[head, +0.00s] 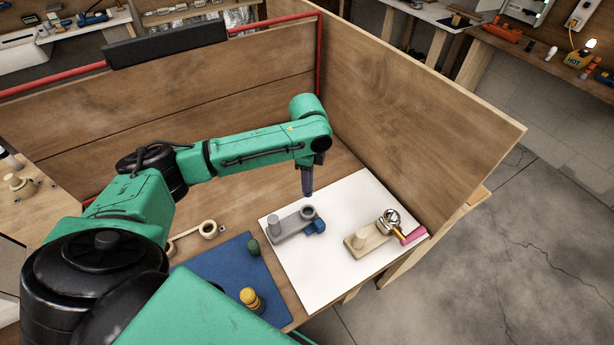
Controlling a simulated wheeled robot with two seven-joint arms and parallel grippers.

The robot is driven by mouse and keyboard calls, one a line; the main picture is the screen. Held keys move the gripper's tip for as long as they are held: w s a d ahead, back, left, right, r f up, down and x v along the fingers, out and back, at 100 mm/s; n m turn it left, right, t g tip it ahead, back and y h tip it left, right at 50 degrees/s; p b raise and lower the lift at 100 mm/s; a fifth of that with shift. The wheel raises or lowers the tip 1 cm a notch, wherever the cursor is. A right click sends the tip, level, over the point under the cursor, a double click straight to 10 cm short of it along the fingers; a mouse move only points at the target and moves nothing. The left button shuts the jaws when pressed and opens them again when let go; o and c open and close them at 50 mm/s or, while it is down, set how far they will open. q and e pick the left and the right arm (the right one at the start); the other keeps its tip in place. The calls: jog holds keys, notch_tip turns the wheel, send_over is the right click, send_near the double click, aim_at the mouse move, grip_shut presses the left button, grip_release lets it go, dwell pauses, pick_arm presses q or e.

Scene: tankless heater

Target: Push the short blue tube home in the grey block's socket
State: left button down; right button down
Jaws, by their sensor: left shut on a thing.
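The grey block (290,229) lies on the white sheet, with an upright peg at its left end and a ring-shaped socket (307,212) at its right end. My left gripper (307,190) points straight down above that socket. It is shut on a slim, dark bluish piece, which looks like the short blue tube (307,194); the jaws and the piece are hard to tell apart at this size. Its lower end appears a little above the socket, apart from it. A brighter blue part (317,227) sits against the block's right front side. My right gripper is not in view.
A tan block (366,240) with a metal ring and a pink-ended part stands right on the white sheet (335,265). A blue mat (215,280) with a yellow-and-black piece (250,298) lies front left. Wooden walls (410,80) close the back and right.

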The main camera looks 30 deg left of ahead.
pick_arm(q)
jog(key=shift+f+b, duration=0.85)
jog(key=shift+f, duration=1.6)
jog(key=shift+d, duration=0.1)
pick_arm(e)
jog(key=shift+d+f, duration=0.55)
pick_arm(q)
jog(key=shift+f+b, duration=0.45)
jog(key=shift+f, duration=1.2)
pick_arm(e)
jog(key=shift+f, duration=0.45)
pick_arm(q)
jog(key=shift+f+b, duration=0.45)
jog(key=shift+f, duration=1)
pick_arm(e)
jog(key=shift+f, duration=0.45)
pick_arm(q)
jog(key=shift+s, duration=0.1)
jog(key=c, duration=0.5)
grip_release()
jog(key=shift+r, duration=0.1)
